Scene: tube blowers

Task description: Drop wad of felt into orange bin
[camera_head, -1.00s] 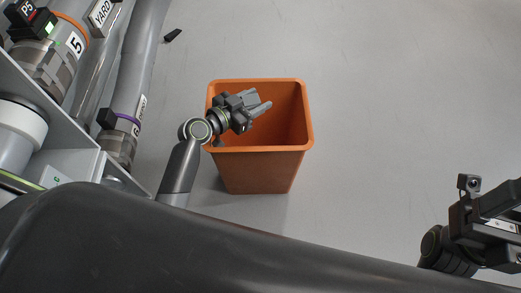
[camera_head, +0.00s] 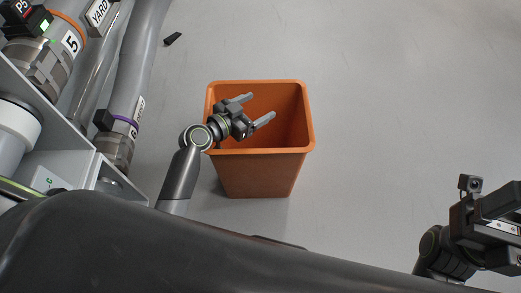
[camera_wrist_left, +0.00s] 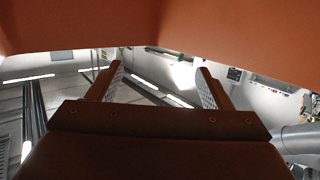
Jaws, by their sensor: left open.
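The orange bin (camera_head: 258,174) stands upright on the grey floor in the middle of the head view, its open top facing up. My left gripper (camera_head: 261,106) is over the bin's opening, its fingers spread apart and empty. In the left wrist view the two fingers (camera_wrist_left: 160,82) are also apart with nothing between them, and the bin's orange walls (camera_wrist_left: 75,22) fill the upper part. I cannot make out a wad of felt in any view; the visible bottom of the bin is shaded. My right gripper (camera_head: 500,225) is at the right edge, partly cut off.
Large grey tubes (camera_head: 128,100) with labels run along the left, beside a white and grey machine housing (camera_head: 60,150). A small dark piece (camera_head: 172,38) lies on the floor near the tubes. The floor (camera_head: 400,110) right of the bin is clear.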

